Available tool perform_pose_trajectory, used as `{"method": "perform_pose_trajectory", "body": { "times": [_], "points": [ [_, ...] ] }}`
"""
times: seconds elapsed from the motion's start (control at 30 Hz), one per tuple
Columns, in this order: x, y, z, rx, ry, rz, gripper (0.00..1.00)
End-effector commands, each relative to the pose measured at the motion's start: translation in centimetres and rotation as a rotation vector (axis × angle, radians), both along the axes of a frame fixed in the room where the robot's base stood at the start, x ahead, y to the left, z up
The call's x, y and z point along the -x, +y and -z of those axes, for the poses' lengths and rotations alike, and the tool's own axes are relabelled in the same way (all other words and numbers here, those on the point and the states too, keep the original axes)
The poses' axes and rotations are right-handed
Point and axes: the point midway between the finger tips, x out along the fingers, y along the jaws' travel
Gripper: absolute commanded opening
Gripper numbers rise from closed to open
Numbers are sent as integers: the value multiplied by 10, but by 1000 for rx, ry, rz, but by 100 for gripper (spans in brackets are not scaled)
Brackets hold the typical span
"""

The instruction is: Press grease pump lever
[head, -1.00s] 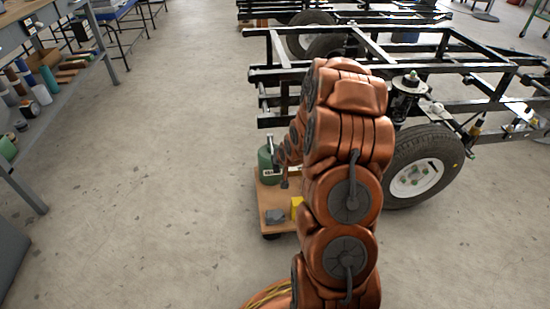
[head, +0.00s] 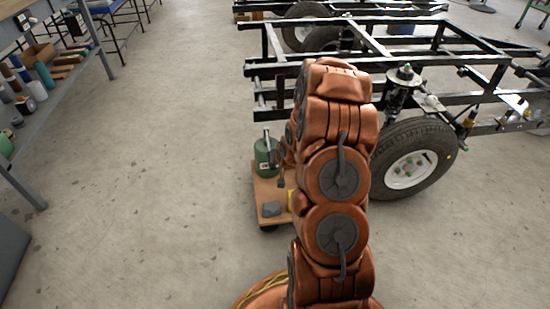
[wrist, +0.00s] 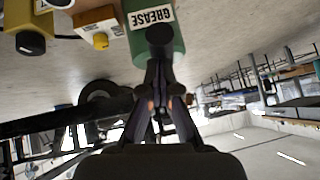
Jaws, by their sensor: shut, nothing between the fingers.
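The green grease pump (head: 266,152) stands on a low wooden cart, left of my arm in the head view. In the wrist view its green body with the GREASE label (wrist: 152,17) fills the top middle. A dark rounded piece, apparently the end of the pump lever (wrist: 160,36), lies straight in front of my fingertips. My gripper (wrist: 158,72) is shut with nothing between its fingers. Its tips are at or very close to that dark end; I cannot tell whether they touch. In the head view my arm hides much of the gripper's surroundings.
The wooden cart (head: 268,190) carries a grey block (head: 272,209) and a yellow item partly behind my arm. A black trailer frame with a wheel (head: 410,165) stands close on the right. Shelving is at the left; the floor between is clear.

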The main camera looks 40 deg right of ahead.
Motion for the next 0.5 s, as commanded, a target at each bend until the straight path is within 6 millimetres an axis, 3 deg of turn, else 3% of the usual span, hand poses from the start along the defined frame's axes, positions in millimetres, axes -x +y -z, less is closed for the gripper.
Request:
{"method": "perform_pose_trajectory", "body": {
  "times": [0.03, 0.27, 0.5],
  "points": [
    [5, 3, 11, -10, 18, 0, 0],
    [6, 3, 4, -11, 19, -1, 0],
    [8, 1, -42, -2, 2, -6, 0]
  ]
}}
